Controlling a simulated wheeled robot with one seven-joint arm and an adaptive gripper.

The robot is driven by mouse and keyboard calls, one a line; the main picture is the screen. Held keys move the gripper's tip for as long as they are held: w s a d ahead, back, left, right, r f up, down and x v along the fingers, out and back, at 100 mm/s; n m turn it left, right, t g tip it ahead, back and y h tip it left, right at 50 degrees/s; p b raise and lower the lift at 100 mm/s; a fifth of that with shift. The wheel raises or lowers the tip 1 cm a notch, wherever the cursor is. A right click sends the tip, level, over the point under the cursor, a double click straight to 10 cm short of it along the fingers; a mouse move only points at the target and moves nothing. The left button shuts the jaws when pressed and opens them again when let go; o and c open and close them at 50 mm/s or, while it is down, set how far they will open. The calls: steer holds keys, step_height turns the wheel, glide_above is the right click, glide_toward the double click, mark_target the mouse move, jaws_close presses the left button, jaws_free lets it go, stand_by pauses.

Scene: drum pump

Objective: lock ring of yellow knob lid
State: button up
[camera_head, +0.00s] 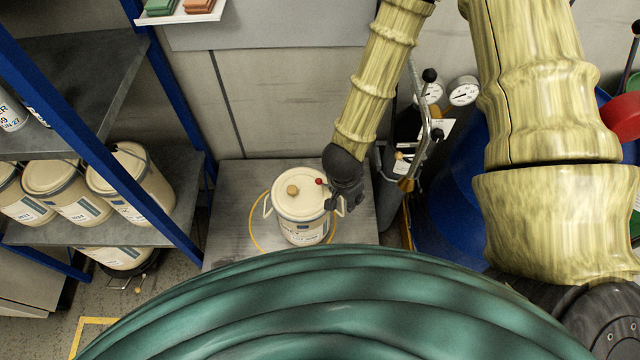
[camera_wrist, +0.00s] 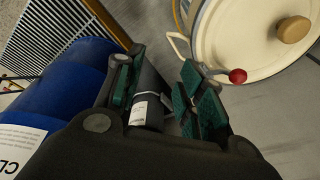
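A cream can (camera_head: 302,225) with side handles stands upright on a grey platform. Its cream lid (camera_head: 290,200) has a yellow-tan knob (camera_head: 292,189) in the middle. A small red ball (camera_head: 319,182) of the ring's lever is at the lid's right edge. In the wrist view the knob (camera_wrist: 293,29), lid (camera_wrist: 250,35) and red ball (camera_wrist: 237,76) are at the upper right. My gripper (camera_head: 338,202) is just right of the can. In the wrist view, my gripper (camera_wrist: 160,75) has its green-padded fingers apart, and the red ball is outside them, beside the right finger.
Shelves with cream cans (camera_head: 130,185) stand at the left. A dark cylinder (camera_head: 402,140), gauges (camera_head: 463,91) and a blue drum (camera_head: 450,215) are at the right. A yellow ring mark (camera_head: 256,238) surrounds the can's base. The platform (camera_head: 228,215) is bare left of the can.

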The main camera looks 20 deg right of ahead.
mark_target(321, 180)
steer(key=w+a+r+m+y+b, duration=0.2)
steer(key=w+a+r+m+b, duration=0.25)
steer(key=w+r+m, duration=0.35)
steer(key=shift+w+a+f+p, duration=0.15)
steer(key=shift+f+p, duration=0.15)
steer(key=shift+f, duration=2.4)
steer(key=shift+w+a+f+p, duration=0.1)
steer(key=shift+f+p, duration=0.15)
steer(key=shift+f, duration=2.45)
steer(key=shift+c, duration=0.3)
jaws_close()
